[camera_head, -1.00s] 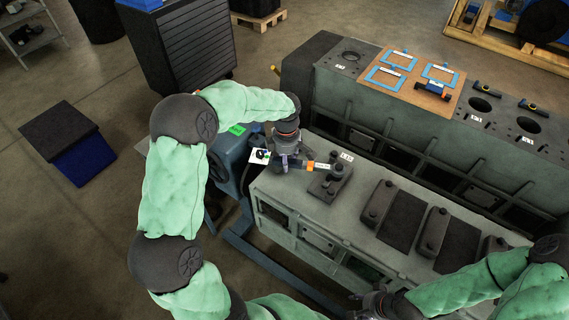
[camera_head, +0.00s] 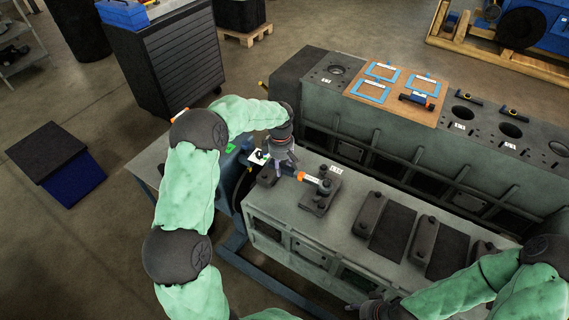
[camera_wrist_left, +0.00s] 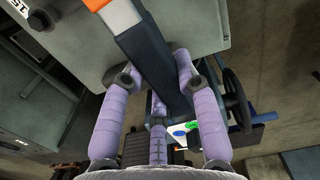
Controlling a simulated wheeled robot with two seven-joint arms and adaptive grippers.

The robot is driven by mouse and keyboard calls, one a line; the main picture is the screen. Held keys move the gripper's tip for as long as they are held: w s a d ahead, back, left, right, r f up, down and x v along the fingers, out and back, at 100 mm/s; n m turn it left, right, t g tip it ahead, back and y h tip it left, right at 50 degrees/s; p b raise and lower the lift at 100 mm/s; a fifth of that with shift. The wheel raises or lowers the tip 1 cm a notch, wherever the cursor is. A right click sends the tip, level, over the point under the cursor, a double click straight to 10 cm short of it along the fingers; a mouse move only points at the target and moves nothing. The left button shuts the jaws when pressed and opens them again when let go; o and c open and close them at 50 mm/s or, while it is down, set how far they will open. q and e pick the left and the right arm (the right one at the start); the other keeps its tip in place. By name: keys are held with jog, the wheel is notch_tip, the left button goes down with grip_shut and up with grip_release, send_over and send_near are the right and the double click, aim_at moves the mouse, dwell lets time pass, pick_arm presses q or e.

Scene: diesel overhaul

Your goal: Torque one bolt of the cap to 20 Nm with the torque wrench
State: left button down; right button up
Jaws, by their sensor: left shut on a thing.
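The torque wrench has a dark handle (camera_wrist_left: 150,62), an orange band (camera_head: 300,175) and a white label (camera_head: 311,180). My left gripper (camera_head: 281,160) is shut on its handle. The left wrist view shows the purple fingers (camera_wrist_left: 156,72) on both sides of the handle. The wrench's far end reaches the dark cap (camera_head: 318,200) on the near grey engine block, at a bolt post (camera_head: 324,184). I cannot tell whether it is seated on the bolt. My right gripper (camera_head: 374,307) is at the bottom edge, partly cut off, and its jaws are unclear.
The near block's top (camera_head: 345,225) carries several dark covers (camera_head: 425,240). A dark part (camera_head: 268,175) lies just below the left gripper. Behind stands a long engine block (camera_head: 400,130) with a wooden board (camera_head: 436,98) of blue gaskets. A dark drawer cabinet (camera_head: 170,75) stands at left.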

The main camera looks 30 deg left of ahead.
pick_arm(q)
jog(key=s+f+n+b, duration=0.1)
jog(key=s+f+b, duration=0.1)
jog(key=s+d+f+n+b, duration=0.1)
jog(key=s+f+n+b, duration=0.1)
jog(key=s+f, duration=0.1)
jog(key=s+f+n+b, duration=0.2)
jog(key=f, duration=0.1)
jog(key=shift+s+d+f, duration=0.15)
jog(key=shift+s+f, duration=0.05)
jog(key=shift+s, duration=0.05)
jog(key=c, duration=1.7)
grip_release()
jog(key=shift+r, duration=0.1)
grip_shut()
